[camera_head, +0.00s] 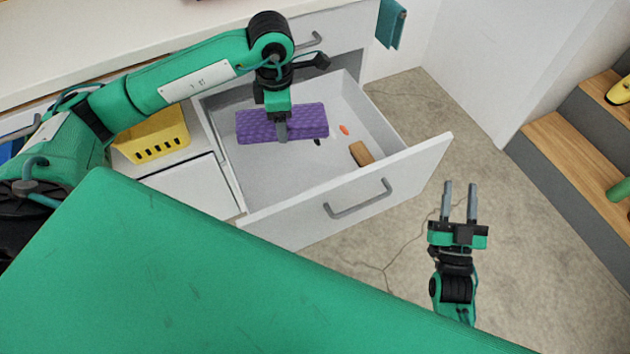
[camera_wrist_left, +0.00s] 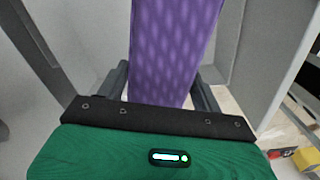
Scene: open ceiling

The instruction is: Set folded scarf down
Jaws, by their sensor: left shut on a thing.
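A purple folded scarf (camera_head: 302,120) with a patterned surface is inside the outline of an open white drawer (camera_head: 265,172) in the head view. My left gripper (camera_head: 282,132) is shut on the scarf near its middle, from above. Whether the scarf touches the drawer floor cannot be told. In the left wrist view the scarf (camera_wrist_left: 172,50) runs up between the two fingers (camera_wrist_left: 160,88). My right gripper (camera_head: 459,203) is open and empty, out in front of the drawer, above the floor.
A small brown block (camera_head: 361,153) and an orange item (camera_head: 344,130) lie in the drawer. A yellow basket (camera_head: 152,137) stands left of the drawer. The drawer's front with its handle (camera_head: 358,199) sticks out.

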